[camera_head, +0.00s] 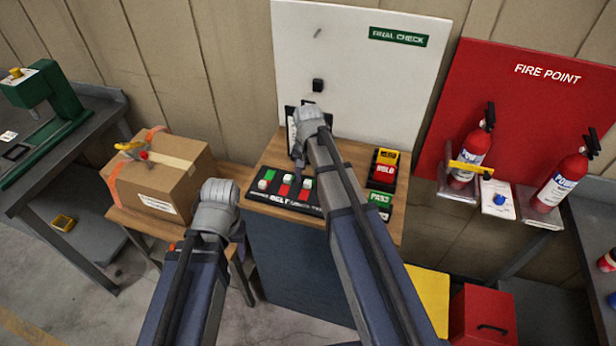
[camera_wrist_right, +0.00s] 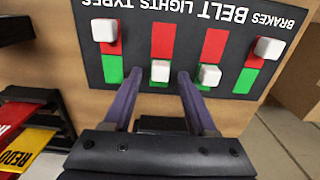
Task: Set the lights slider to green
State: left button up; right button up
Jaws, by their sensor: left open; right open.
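The black slider panel (camera_head: 285,199) lies on the wooden stand and carries white knobs over red and green patches. In the right wrist view the labels appear upside down. The lights knob (camera_wrist_right: 160,71) sits at the green end, with its red patch showing. My right gripper (camera_wrist_right: 158,80) is open, its fingers on either side of that knob; contact cannot be told. In the head view, my right gripper (camera_head: 299,160) is over the panel and its arm hides part of it.
The belt knob (camera_wrist_right: 209,75), at its green end, is close beside my right finger. The tyres knob (camera_wrist_right: 105,30) and brakes knob (camera_wrist_right: 268,47) are at their red ends. HOLD and PASS blocks (camera_head: 384,172) stand right of the panel. A cardboard box (camera_head: 170,177) is at left.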

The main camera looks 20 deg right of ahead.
aim_at(308, 181)
notch_tip(308, 181, up, 8)
jog(key=p, duration=0.7)
jog(key=shift+f, duration=0.25)
jog(key=s+a+f+n+b, duration=0.2)
jog(key=s+a+n, duration=0.3)
jog(key=s+a, duration=0.2)
jog(key=s+a+f+n+h+b, duration=0.1)
jog(key=s+a+n, duration=0.4)
jog(key=s, duration=0.7)
jog(key=shift+a+f+n+b, duration=0.3)
jog(key=shift+a+f+b, duration=0.55)
jog(key=shift+f+b, duration=0.05)
